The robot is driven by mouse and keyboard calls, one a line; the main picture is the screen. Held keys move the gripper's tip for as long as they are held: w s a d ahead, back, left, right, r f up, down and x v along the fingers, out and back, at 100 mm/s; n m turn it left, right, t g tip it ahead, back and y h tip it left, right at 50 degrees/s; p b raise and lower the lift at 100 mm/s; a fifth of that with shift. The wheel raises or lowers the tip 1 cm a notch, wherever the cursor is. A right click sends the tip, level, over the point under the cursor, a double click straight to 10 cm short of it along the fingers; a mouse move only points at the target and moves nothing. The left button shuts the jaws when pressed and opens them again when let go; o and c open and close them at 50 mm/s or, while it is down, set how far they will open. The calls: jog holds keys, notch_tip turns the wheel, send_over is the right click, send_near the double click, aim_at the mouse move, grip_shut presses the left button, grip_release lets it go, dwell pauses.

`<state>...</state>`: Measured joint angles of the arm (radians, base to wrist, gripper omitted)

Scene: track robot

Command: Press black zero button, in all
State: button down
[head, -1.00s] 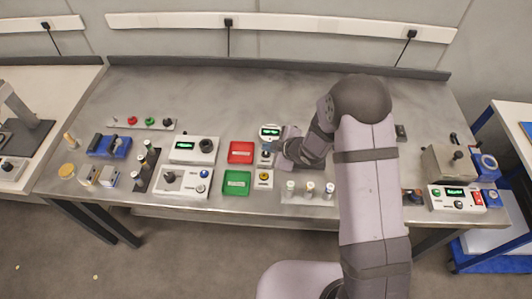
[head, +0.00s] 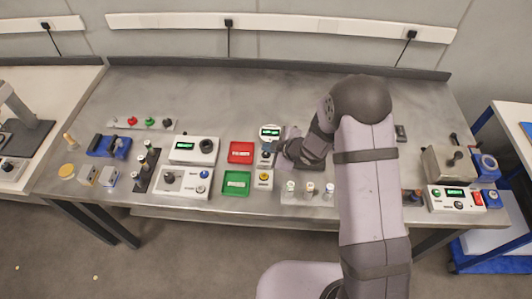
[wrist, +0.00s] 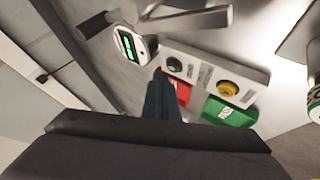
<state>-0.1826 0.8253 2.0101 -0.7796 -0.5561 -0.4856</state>
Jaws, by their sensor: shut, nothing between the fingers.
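A round gauge with a lit green display (head: 270,132) stands on the bench, left of my gripper in the head view; it also shows in the wrist view (wrist: 128,45). Below it is a light panel (wrist: 205,72) with a dark round button (wrist: 174,64) and a yellow button (wrist: 228,88). The dark button looks like the black zero button, but its label is not readable. My gripper (wrist: 161,80) is shut and empty. Its fingertips appear close to the dark button in the wrist view; I see no clear contact. In the head view the fingertips are hard to make out.
A red tray (head: 241,152) and a green tray (head: 236,182) lie left of the gauge. Several small cylinders (head: 309,188) stand in front of my gripper. Control boxes (head: 195,150) fill the left part. The back of the bench is clear.

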aim_at(268, 157)
dwell(0.7)
jog(key=shift+f+b, duration=0.45)
jog(key=shift+f+b, duration=0.35)
jog(key=shift+f, duration=0.05)
dwell(0.6)
jog(key=shift+r, duration=0.1)
jog(key=shift+r+p, duration=0.7)
jog(key=shift+r, duration=0.05)
jog(key=shift+r, duration=0.1)
notch_tip(268, 157, up, 5)
jog(key=p, duration=0.4)
dwell(0.4)
dwell(0.6)
